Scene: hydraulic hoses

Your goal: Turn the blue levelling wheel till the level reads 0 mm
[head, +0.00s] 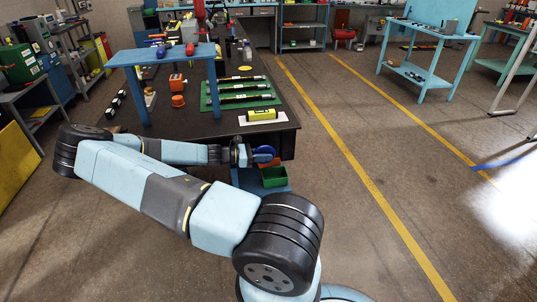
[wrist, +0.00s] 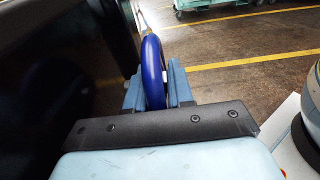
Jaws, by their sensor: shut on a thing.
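The blue levelling wheel (wrist: 152,70) stands edge-on between the two blue-grey fingers of my gripper (wrist: 157,90) in the wrist view. A small white mark shows on its right side. In the head view the blue wheel (head: 264,154) is at the front right corner of the black bench, and my gripper (head: 250,155) is at it, shut on its rim. The yellow level (head: 262,114) lies on a white sheet on the bench top near that corner. Its reading is too small to make out.
The black bench (head: 215,125) carries a green mat (head: 240,95) with several dark hoses, orange items and a blue raised shelf (head: 165,54). A green bin (head: 273,176) sits low beside the wheel.

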